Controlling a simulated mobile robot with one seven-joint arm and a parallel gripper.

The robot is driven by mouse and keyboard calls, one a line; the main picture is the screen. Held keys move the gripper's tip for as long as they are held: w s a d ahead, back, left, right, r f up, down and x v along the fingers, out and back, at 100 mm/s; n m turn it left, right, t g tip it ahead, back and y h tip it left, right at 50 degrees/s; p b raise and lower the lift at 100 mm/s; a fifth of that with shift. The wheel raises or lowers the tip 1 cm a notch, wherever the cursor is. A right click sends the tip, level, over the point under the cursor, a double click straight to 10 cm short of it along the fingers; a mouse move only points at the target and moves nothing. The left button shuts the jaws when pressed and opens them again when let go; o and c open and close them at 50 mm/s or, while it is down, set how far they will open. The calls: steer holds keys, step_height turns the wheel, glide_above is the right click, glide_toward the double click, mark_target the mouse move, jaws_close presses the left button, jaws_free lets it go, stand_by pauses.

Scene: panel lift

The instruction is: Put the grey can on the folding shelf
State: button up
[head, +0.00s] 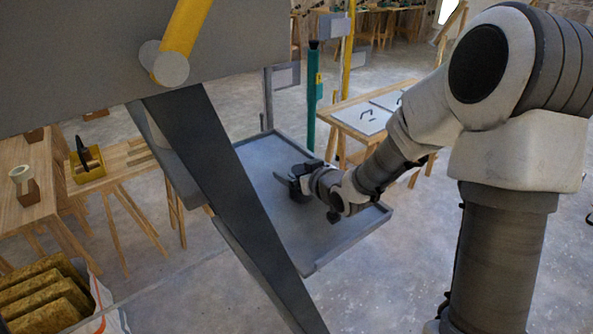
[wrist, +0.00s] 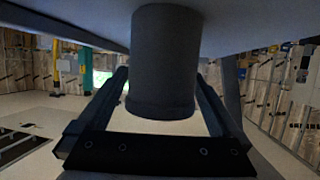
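The grey can (wrist: 165,60) fills the middle of the wrist view between the two fingers of my gripper (wrist: 163,75). Both fingertips appear to touch its sides. In the head view my gripper (head: 292,182) is over the far middle of a grey, rimmed, tray-like surface (head: 322,248), which looks like the folding shelf. The can is hard to make out there against the dark fingers. In the wrist view a grey surface (wrist: 240,22) meets the can's far end at the top. I cannot tell whether the can rests on it.
A large grey panel (head: 100,60) with a yellow bar (head: 187,30) and a dark slanted beam (head: 215,180) crosses the left foreground. A green post (head: 311,105) stands behind the shelf. Wooden tables (head: 30,190) stand at left, another (head: 350,118) behind.

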steer(key=shift+r, duration=0.15)
steer(key=p+v, duration=0.1)
steer(key=v, duration=1.1)
stand_by(0.3)
